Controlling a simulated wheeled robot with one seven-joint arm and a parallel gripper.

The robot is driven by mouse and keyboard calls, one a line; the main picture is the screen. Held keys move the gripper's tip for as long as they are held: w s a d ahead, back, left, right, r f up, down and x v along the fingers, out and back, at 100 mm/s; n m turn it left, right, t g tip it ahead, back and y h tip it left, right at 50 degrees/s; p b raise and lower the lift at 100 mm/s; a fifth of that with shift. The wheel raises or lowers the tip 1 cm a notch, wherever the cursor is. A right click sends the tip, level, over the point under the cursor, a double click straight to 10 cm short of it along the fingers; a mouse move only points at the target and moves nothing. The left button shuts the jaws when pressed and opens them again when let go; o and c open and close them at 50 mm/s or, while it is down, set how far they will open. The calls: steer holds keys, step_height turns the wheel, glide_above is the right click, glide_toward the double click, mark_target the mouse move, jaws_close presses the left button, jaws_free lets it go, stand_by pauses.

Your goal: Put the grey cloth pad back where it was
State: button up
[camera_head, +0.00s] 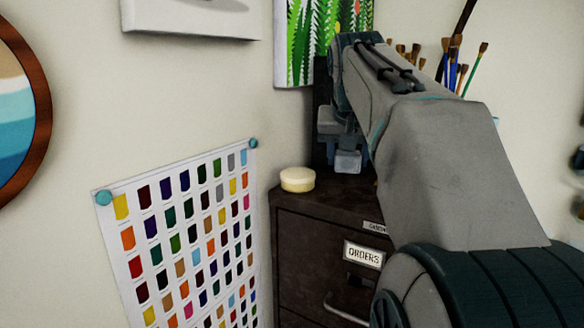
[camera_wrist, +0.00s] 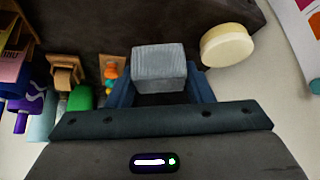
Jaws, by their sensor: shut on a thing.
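The grey cloth pad (camera_wrist: 160,62) is a small pale grey block between the blue fingers of my gripper (camera_wrist: 162,82) in the wrist view. My gripper is shut on it. In the head view the pad (camera_head: 347,162) shows below my gripper (camera_head: 346,145), over the top of the dark filing cabinet (camera_head: 330,196). I cannot tell whether the pad touches the cabinet top or hangs just above it. My arm hides the right part of the cabinet top.
A cream round block (camera_head: 297,179) stands on the cabinet's left front corner, beside the pad; it also shows in the wrist view (camera_wrist: 228,46). Paintbrushes (camera_head: 455,65) stand behind my arm. Coloured bottles (camera_wrist: 80,98) and a wooden item (camera_wrist: 66,70) are left of my gripper in the wrist view.

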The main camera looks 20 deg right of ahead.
steer(key=w+p, duration=0.2)
steer(key=w, duration=0.3)
steer(key=w+d+f+p, duration=0.1)
steer(key=w, duration=0.5)
steer(key=w+d+f+p, duration=0.1)
steer(key=w+p, duration=0.1)
steer(key=w, duration=0.4)
steer(key=shift+p, duration=0.35)
steer(key=shift+s+f, duration=0.2)
steer(key=shift+f, duration=0.4)
steer(key=shift+f+p, duration=0.4)
steer(key=shift+f, duration=1.2)
steer(key=shift+w+f, duration=0.25)
steer(key=shift+f, duration=0.2)
steer(key=o, duration=0.9)
steer(key=shift+o, duration=0.2)
